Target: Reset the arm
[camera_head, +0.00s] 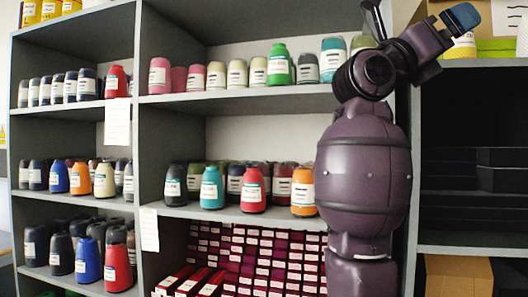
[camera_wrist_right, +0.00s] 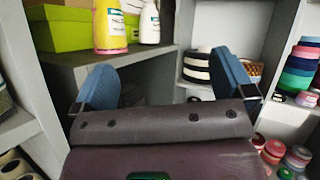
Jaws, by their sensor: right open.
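My right arm (camera_head: 363,170) rises in front of the shelves at the right of the head view, bent at the top. Its gripper (camera_head: 461,17) is at the upper right, blue fingers pointing right, in front of a yellow bottle as seen from the head. In the right wrist view the gripper (camera_wrist_right: 166,80) has its two blue fingers wide apart with nothing between them. A grey shelf edge and open shelf space show beyond the fingers. My left gripper is in neither view.
A grey shelf unit (camera_head: 270,102) holds rows of coloured bottles, with several small labelled boxes (camera_head: 265,255) below. In the right wrist view, a green box (camera_wrist_right: 68,30), a yellow bottle (camera_wrist_right: 110,26) and a white bottle (camera_wrist_right: 149,23) stand on a shelf. A striped basket (camera_wrist_right: 197,66) stands beyond.

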